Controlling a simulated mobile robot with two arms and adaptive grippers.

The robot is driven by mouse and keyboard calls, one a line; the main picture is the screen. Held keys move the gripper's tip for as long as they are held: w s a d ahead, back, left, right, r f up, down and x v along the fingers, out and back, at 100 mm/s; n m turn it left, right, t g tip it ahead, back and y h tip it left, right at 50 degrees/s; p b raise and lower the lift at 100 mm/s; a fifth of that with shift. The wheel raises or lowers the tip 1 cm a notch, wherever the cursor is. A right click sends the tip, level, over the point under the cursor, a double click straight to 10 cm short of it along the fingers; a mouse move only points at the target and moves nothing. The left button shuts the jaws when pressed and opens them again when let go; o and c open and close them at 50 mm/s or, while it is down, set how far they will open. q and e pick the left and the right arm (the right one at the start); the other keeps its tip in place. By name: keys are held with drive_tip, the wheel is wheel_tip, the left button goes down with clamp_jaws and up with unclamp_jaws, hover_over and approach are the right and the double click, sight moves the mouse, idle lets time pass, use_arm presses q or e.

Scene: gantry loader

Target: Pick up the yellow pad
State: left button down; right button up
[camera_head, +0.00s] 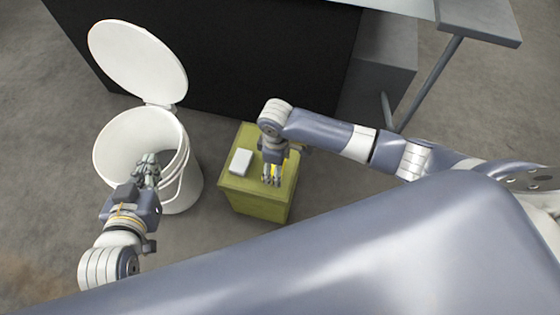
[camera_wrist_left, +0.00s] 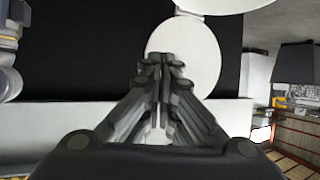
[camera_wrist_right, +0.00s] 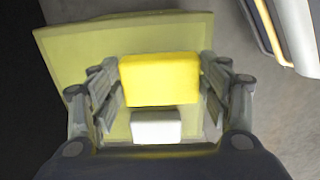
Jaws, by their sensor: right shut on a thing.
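The yellow pad (camera_wrist_right: 160,82) sits between the two fingers of my right gripper (camera_wrist_right: 160,92) in the right wrist view, with a finger against each side. In the head view only slivers of yellow show around my right gripper (camera_head: 271,180), which points down at the green stand's top. The pad is over or on that top; I cannot tell whether it is lifted. My left gripper (camera_head: 148,163) is at the opening of the white bin. Its fingers (camera_wrist_left: 161,65) are together and empty in the left wrist view.
A white block (camera_head: 240,161) lies on the green stand (camera_head: 257,203), left of my right gripper. The round white bin (camera_head: 183,190) stands left of the stand, its lid (camera_head: 135,60) raised. A dark cabinet (camera_head: 260,60) is behind. Grey floor lies between bin and stand.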

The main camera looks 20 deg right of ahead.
drive_tip(key=s+a, duration=0.1)
drive_tip(key=s+a+p, duration=0.1)
drive_tip(key=a, duration=0.1)
drive_tip(key=s+a, duration=0.1)
drive_tip(key=shift+s+a+r, duration=0.25)
drive_tip(key=shift+s+r, duration=0.1)
drive_tip(key=shift+s, duration=0.05)
use_arm(q)
drive_tip(key=s+a+f+g+y+p, duration=0.1)
drive_tip(key=s+a+f+g, duration=0.1)
drive_tip(key=s+f+g, duration=0.2)
drive_tip(key=s+a+f+g+y+p, duration=0.1)
drive_tip(key=s+a+f+g, duration=0.2)
drive_tip(key=s, duration=0.7)
drive_tip(key=shift+s+f+g, duration=0.4)
drive_tip(key=shift+f+g, duration=0.25)
drive_tip(key=shift+g, duration=0.35)
use_arm(e)
drive_tip(key=s+a, duration=0.5)
drive_tip(key=a, duration=0.1)
drive_tip(key=shift+s+a+r, duration=0.25)
drive_tip(key=shift+a, duration=0.05)
use_arm(q)
drive_tip(key=shift+a, duration=0.1)
